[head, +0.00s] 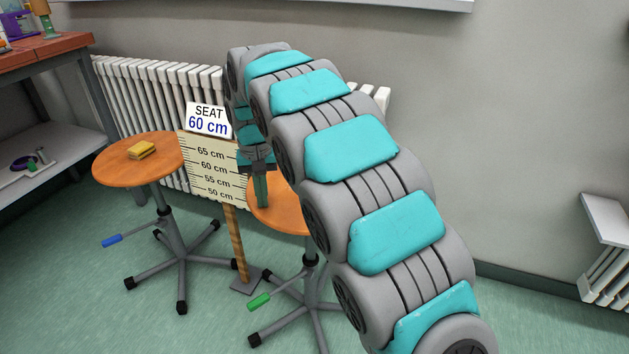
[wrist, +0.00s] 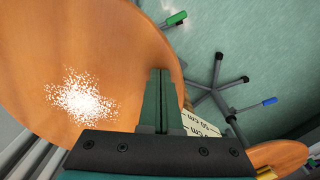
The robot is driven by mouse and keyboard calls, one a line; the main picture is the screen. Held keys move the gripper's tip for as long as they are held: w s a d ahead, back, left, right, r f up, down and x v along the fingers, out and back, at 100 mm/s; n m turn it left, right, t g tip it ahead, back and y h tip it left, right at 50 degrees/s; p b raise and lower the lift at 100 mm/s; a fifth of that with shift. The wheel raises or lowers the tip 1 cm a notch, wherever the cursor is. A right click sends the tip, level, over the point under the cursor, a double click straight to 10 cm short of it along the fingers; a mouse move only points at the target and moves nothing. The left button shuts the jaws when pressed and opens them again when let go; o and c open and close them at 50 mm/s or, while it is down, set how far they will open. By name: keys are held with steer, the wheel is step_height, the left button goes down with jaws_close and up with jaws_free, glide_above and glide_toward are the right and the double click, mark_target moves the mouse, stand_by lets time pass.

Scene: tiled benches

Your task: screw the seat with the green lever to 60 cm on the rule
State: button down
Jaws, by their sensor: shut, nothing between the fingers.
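The stool with the green lever (head: 259,301) has a round orange wooden seat (head: 284,217), partly hidden behind my arm. The seat fills the left of the wrist view (wrist: 60,45), with the lever (wrist: 176,18) beyond its rim. The rule (head: 213,170) stands beside the seat on a wooden post, marked from 50 to 65 cm; part of it shows in the wrist view (wrist: 200,126). The seat's left edge appears near the lower marks, but I cannot tell its exact height. My gripper (head: 261,204) is shut and empty, pointing down over the seat; its fingers (wrist: 163,72) show in the wrist view. Contact is unclear.
A sign (head: 208,119) reads "SEAT 60 cm". A second stool (head: 112,160) with a blue lever (head: 112,240) stands left, bearing a yellow sponge-like block (head: 142,150). A radiator (head: 150,88) lies behind, a bench (head: 55,48) at far left. Open floor is in front.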

steer(key=shift+r, duration=1.2)
steer(key=s+d+b, duration=0.1)
steer(key=d, duration=0.3)
steer(key=s+d+b, duration=0.1)
steer(key=s+d, duration=0.1)
steer(key=d, duration=0.3)
steer(key=s+d+b, duration=0.1)
steer(key=s+d, duration=0.1)
steer(key=d, duration=0.2)
steer(key=shift+d, duration=0.2)
steer(key=shift+f, duration=0.35)
steer(key=shift+f, duration=0.35)
steer(key=shift+f+b, duration=0.45)
steer(key=shift+f, duration=0.4)
